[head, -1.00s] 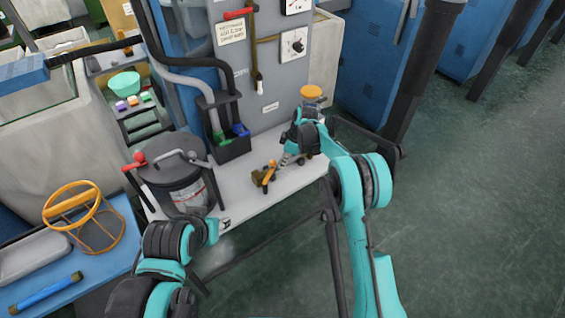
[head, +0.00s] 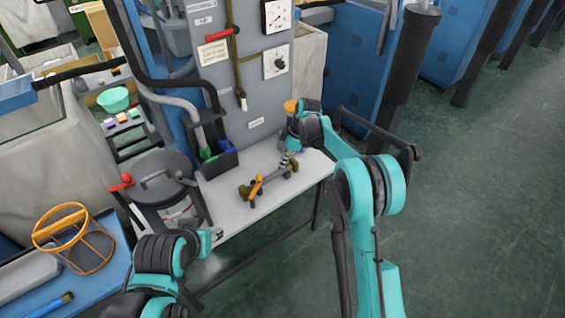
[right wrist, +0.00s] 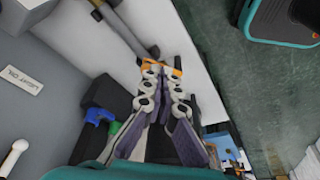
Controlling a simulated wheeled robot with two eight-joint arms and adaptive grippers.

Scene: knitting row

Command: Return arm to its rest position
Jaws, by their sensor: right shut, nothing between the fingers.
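My right arm reaches in from the lower right of the head view. Its gripper (head: 288,161) is small there, low over the pale shelf (head: 225,204). In the right wrist view the fingers (right wrist: 161,70) are drawn together with nothing held, close to the shelf surface. A brass-and-orange fitting (head: 254,188) lies on the shelf to the left of the gripper, apart from it. My left arm is at the lower left, and only a small grey tip of its gripper (head: 217,234) shows beside the shelf's front edge. Its finger opening is unclear.
A grey lidded pot (head: 165,185) stands at the shelf's left end. A black bin (head: 220,162) with green and blue items is against the grey panel. An orange-topped jar (head: 290,106) is partly behind my right arm. A blue bench (head: 105,280) holds an orange hoop frame (head: 75,240).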

